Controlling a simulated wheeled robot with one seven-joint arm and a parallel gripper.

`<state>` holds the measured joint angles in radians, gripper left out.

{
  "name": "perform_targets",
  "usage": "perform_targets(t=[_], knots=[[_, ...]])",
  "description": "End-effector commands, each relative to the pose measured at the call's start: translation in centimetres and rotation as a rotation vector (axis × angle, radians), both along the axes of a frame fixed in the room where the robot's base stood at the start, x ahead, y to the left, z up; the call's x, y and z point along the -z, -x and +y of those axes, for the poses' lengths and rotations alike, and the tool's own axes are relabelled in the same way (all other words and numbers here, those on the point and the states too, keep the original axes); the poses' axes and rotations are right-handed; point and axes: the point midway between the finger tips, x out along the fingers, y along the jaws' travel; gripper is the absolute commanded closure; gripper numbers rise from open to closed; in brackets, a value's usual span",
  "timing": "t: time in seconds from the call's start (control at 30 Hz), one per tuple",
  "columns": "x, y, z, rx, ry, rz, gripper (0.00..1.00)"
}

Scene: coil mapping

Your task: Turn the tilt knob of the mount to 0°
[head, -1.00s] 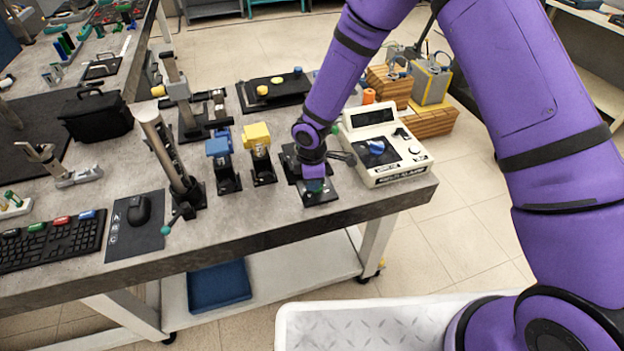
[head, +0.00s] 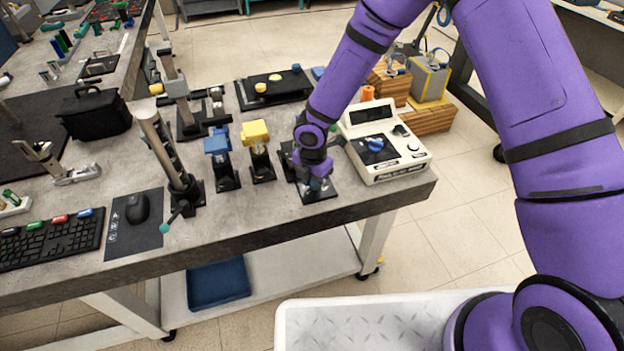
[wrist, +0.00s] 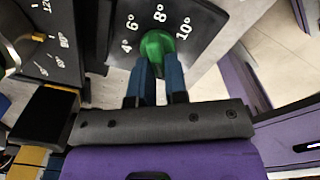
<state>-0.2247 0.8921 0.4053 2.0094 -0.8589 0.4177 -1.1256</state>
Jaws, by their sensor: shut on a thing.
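The green tilt knob (wrist: 157,48) sits on a dark dial plate (wrist: 205,22) in the wrist view, with white marks 4°, 6°, 8° and 10° around its far side. My gripper (wrist: 158,75) has its blue fingers closed on the knob, one on each side. The lower part of the dial, including any 0° mark, is hidden behind the fingers, and the knob's pointer cannot be made out. In the head view my gripper (head: 316,184) reaches down over the mount's black plate (head: 321,196) near the table's front edge.
A second dial (wrist: 60,50) with degree marks lies left in the wrist view. In the head view, a cream instrument (head: 390,150) with a blue knob stands just right of my gripper. Blue-topped (head: 220,150) and yellow-topped (head: 257,140) posts stand to its left.

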Motion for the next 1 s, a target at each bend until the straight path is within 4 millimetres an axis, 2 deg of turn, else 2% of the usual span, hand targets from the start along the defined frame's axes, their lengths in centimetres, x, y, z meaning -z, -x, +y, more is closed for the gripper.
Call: perform_targets(t=[0.63, 0.67, 0.7, 0.77, 1.0], knots=[[-0.08, -0.13, -0.08, -0.05, -0.001, -0.003, 1.0], [-0.08, -0.13, -0.08, -0.05, -0.001, -0.003, 0.81], [-0.08, -0.13, -0.07, -0.05, -0.001, -0.003, 0.72], [-0.07, -0.1, -0.07, -0.05, 0.0, -0.003, 0.61], [-0.04, -0.03, -0.06, -0.049, 0.0, -0.001, 0.61]])
